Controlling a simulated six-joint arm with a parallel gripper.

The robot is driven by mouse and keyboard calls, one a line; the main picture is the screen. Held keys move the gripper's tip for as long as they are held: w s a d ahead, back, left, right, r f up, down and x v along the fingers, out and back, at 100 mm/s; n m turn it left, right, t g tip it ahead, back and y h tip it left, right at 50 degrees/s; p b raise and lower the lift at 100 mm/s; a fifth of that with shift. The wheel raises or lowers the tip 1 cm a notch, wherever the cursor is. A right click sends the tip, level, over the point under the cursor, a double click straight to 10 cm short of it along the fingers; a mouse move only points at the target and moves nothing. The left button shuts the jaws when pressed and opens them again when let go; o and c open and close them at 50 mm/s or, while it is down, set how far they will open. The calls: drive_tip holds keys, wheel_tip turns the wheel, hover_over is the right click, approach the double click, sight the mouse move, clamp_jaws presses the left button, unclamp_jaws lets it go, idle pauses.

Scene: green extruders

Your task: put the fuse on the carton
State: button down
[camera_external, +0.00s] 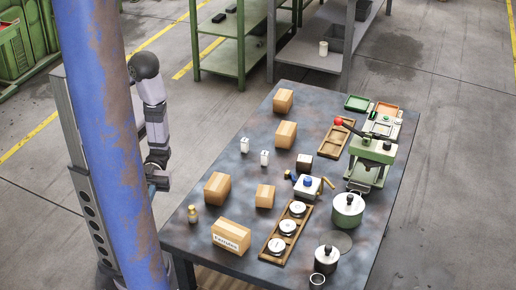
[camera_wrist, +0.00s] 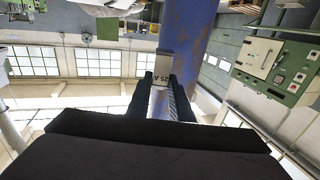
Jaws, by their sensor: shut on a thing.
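In the wrist view my gripper (camera_wrist: 162,88) is shut on a pale grey fuse (camera_wrist: 166,62) marked "25 A", its far end sticking out past the black fingers. In the external view I cannot make out my gripper or this fuse; the blue pillar hides part of my arm. Two small white fuse-like blocks (camera_external: 244,145) (camera_external: 264,158) stand on the table. Several cardboard cartons are there: a labelled one (camera_external: 231,237) at the front, others at the left (camera_external: 217,188), middle (camera_external: 265,196), (camera_external: 286,134) and back (camera_external: 284,100). My arm is left of the table, apart from the cartons.
The blue pillar (camera_external: 108,130) stands close left of the table (camera_external: 222,160). A small brass piece (camera_external: 193,214) stands near the left edge. A wooden tray with round pieces (camera_external: 267,248), a green press (camera_external: 370,160) and pots (camera_external: 348,210) fill the right side.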

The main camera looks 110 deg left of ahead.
drive_tip(key=w+d+r+n+t+y+b, duration=0.1)
drive_tip(key=w+d+r+n+t+b, duration=0.15)
drive_tip(key=w+d, duration=0.2)
drive_tip(key=n+t+y, duration=1)
drive_tip(key=n+y, duration=0.2)
drive_tip(key=y, duration=0.4)
hover_over(224, 226)
drive_tip(key=f, duration=0.1)
drive_tip(key=shift+w+f+p, duration=0.1)
drive_tip(key=shift+f+p, duration=0.5)
drive_tip(key=shift+f, duration=4.6)
drive_tip(key=shift+f, duration=0.2)
drive_tip(key=c, duration=1.6)
unclamp_jaws()
